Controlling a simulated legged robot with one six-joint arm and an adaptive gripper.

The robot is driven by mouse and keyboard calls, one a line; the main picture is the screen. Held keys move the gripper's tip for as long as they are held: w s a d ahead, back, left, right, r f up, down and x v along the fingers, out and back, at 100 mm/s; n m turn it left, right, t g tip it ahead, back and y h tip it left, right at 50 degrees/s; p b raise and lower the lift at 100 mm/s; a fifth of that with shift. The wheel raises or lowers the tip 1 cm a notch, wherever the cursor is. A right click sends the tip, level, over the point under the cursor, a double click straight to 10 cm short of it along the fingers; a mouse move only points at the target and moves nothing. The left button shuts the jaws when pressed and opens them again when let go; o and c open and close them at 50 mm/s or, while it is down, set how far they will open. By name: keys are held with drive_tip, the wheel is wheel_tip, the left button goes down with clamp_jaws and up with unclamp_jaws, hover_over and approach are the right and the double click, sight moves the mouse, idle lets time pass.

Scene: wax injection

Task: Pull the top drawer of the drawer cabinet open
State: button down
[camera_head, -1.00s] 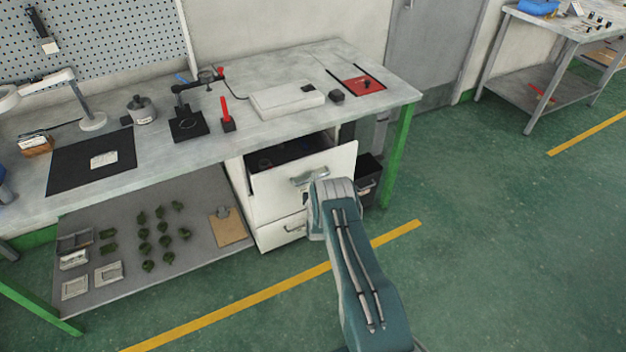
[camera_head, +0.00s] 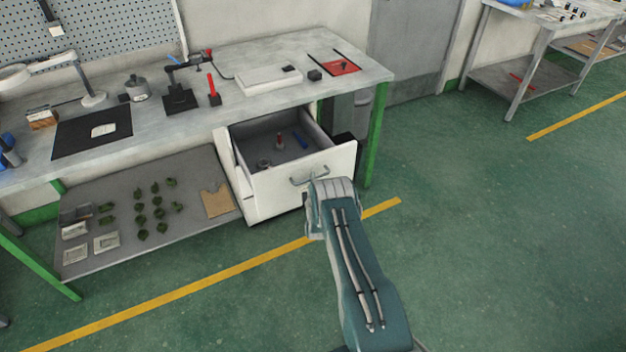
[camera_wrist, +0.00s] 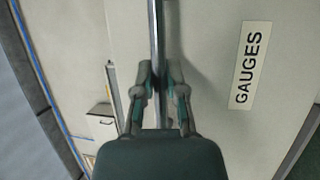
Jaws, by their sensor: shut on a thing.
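The white drawer cabinet (camera_head: 232,180) stands under the workbench. Its top drawer (camera_head: 262,190) is pulled well out, and its inside with several small items shows in the head view. The drawer's bar handle (camera_head: 309,175) is on the front panel. In the wrist view the handle (camera_wrist: 156,30) runs up between the fingers of my gripper (camera_wrist: 160,85), which is shut on it. A label reading GAUGES (camera_wrist: 249,65) is on the drawer front to the right. In the head view my arm's end hides the fingers.
The workbench top (camera_head: 250,105) overhangs the cabinet. A green table leg (camera_head: 376,135) stands to the right of the drawer. A lower shelf (camera_head: 110,262) with several parts is at the left. The green floor (camera_head: 480,250) on the right is clear.

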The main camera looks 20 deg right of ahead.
drive_tip(key=shift+s+f, duration=0.1)
drive_tip(key=shift+f, duration=0.3)
drive_tip(key=c, duration=0.7)
unclamp_jaws()
drive_tip(key=shift+r, duration=0.1)
drive_tip(key=shift+r, duration=0.1)
drive_tip(key=v, duration=1.1)
drive_tip(key=shift+s+a, duration=0.2)
drive_tip(key=shift+s, duration=0.15)
